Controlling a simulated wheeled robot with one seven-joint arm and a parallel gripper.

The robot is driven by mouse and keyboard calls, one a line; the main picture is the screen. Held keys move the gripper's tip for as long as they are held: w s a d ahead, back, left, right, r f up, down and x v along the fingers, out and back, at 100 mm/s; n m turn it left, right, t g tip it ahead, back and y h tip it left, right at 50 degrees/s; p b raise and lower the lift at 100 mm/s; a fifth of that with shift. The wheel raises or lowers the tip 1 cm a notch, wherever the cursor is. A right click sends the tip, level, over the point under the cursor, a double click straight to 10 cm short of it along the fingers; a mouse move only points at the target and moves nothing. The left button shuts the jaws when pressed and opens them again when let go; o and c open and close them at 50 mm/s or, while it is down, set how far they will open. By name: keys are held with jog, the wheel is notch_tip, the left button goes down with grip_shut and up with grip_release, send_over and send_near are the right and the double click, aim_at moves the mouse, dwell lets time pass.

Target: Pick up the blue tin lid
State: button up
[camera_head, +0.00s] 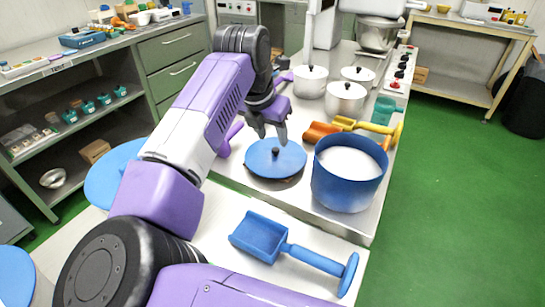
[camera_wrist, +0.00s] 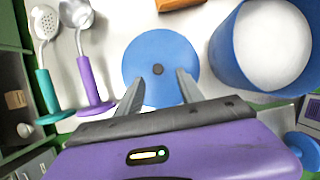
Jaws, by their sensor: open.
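The blue tin lid (camera_head: 287,162) is a flat blue disc with a small dark knob (camera_head: 276,152) at its centre. It lies on the pale counter, left of a blue pot (camera_head: 346,187) filled with white stuff. In the wrist view the lid (camera_wrist: 146,50) lies just beyond my fingertips, with its knob (camera_wrist: 158,70) between their lines. My gripper (camera_head: 272,138) is open and empty, close above the lid's far side in the head view. In the wrist view its two fingers (camera_wrist: 159,75) are spread apart. I cannot tell the exact height gap.
A blue scoop (camera_head: 262,238) lies on the counter's near side. A slotted spoon (camera_wrist: 43,60) and a ladle (camera_wrist: 90,70) lie left of the lid in the wrist view. Green floor is open at right.

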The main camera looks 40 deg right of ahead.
aim_at(276, 148)
jog(key=x, duration=0.6)
jog(key=shift+w, duration=0.2)
grip_shut()
